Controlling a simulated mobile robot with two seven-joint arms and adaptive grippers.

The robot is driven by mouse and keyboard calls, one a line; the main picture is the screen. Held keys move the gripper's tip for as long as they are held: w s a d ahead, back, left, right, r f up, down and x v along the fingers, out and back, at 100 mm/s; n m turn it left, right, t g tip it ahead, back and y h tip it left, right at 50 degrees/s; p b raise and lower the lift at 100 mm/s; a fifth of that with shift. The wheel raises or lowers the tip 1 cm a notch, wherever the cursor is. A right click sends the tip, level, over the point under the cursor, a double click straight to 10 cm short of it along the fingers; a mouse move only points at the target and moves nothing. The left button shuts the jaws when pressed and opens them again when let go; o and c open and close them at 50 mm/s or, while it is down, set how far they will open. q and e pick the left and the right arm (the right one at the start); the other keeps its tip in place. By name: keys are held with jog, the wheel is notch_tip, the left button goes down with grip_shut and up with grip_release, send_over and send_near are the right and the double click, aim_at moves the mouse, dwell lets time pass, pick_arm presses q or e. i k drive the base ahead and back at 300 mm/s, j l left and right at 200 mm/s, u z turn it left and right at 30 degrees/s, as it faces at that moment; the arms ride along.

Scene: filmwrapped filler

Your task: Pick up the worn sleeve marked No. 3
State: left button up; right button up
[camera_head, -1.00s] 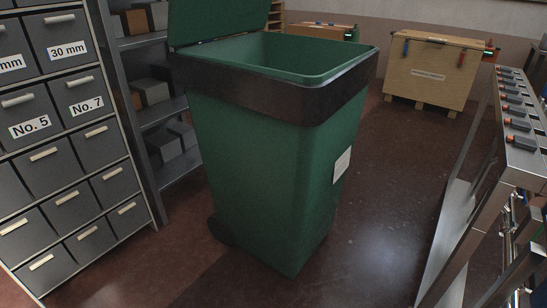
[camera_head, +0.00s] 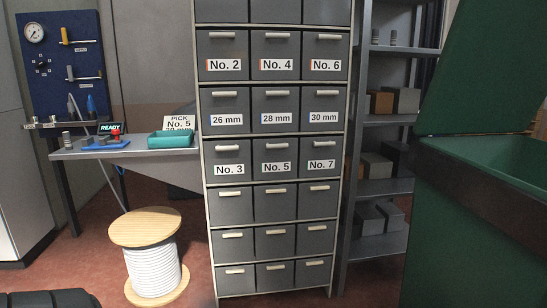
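I cannot make out a sleeve marked No. 3 in the head view. A drawer labelled No. 3 (camera_head: 229,182) is shut, in the left column of the grey drawer cabinet (camera_head: 204,165). Small grey cylinders (camera_head: 67,139) stand at the left of the steel bench (camera_head: 168,161), with more (camera_head: 376,37) on the rack's upper shelf; they are too small to read. Neither gripper is in view.
A teal tray (camera_head: 171,139) and a READY display (camera_head: 110,128) are on the bench. A cable spool (camera_head: 151,265) stands on the floor before it. A green bin (camera_head: 480,215) blocks the right, beside the shelf rack (camera_head: 381,190). A dark rounded shape fills the bottom left corner.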

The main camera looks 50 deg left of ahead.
aim_at(66, 135)
jog(key=u, duration=2.7)
jog(key=i+l+z, duration=0.1)
jog(key=z, duration=0.35)
jog(key=i+z, duration=0.25)
jog(key=z, duration=0.2)
jog(key=i+u, duration=0.75)
jog(key=i+l+u, duration=0.4)
jog(key=i+j+u, duration=0.2)
jog(key=i+u, duration=0.25)
jog(key=i+j+u, duration=0.1)
jog(key=i+u, duration=0.35)
jog(key=i+l+u, duration=0.1)
jog(key=i+u, duration=0.35)
jog(key=i+j, duration=0.1)
jog(key=i, duration=0.7)
jog(key=i+j+z, duration=0.15)
jog(key=i, duration=0.65)
jog(key=i+z, duration=0.2)
jog(key=z, duration=1.5)
